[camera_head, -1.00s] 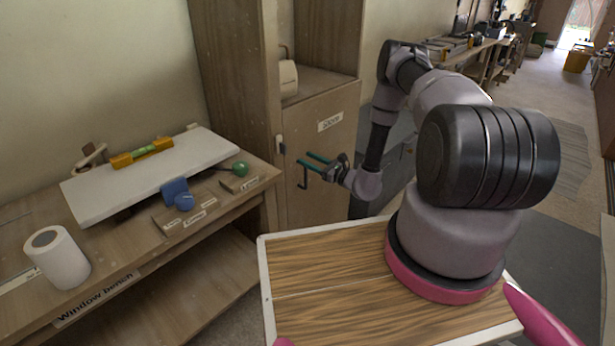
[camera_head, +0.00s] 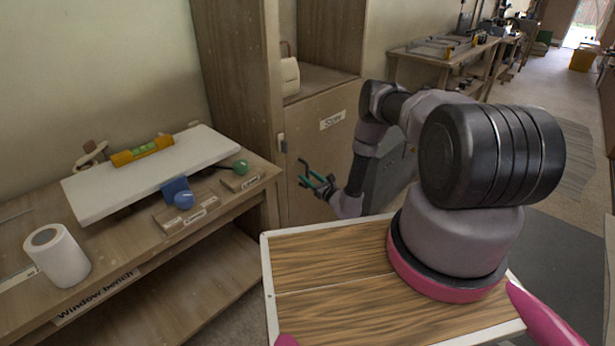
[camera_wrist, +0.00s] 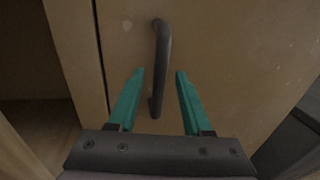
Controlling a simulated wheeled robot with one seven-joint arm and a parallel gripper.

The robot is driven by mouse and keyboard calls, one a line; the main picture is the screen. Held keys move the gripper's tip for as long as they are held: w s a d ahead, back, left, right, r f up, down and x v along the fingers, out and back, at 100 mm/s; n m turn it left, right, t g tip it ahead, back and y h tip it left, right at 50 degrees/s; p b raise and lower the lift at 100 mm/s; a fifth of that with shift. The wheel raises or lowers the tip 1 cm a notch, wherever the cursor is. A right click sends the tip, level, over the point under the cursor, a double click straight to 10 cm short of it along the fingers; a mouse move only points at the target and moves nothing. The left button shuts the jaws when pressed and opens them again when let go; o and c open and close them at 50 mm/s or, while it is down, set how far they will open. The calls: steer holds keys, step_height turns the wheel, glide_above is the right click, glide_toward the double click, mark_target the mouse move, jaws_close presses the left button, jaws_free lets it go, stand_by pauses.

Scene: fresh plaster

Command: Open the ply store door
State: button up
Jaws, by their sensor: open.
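The ply store door (camera_head: 327,140) is a plain plywood panel on the lower part of a tall wooden cabinet, with a white label reading "Store" (camera_head: 332,120). It looks shut against the frame. Its dark bar handle (camera_wrist: 161,65) stands upright in the wrist view, near the door's left edge. My gripper (camera_head: 311,175) has teal fingers and is open in front of the door. In the wrist view my gripper (camera_wrist: 158,75) has one finger either side of the handle's line. The handle's lower end shows between the fingers; I cannot tell whether they touch it.
The window bench (camera_head: 30,225) at left holds a white board (camera_head: 150,175), a yellow level (camera_head: 142,151), a paper roll (camera_head: 57,256) and small knobs. Open floor (camera_head: 545,130) lies to the right.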

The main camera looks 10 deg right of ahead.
steer(key=shift+w+a, duration=0.35)
steer(key=shift+w, duration=0.3)
jaws_close()
stand_by(1.0)
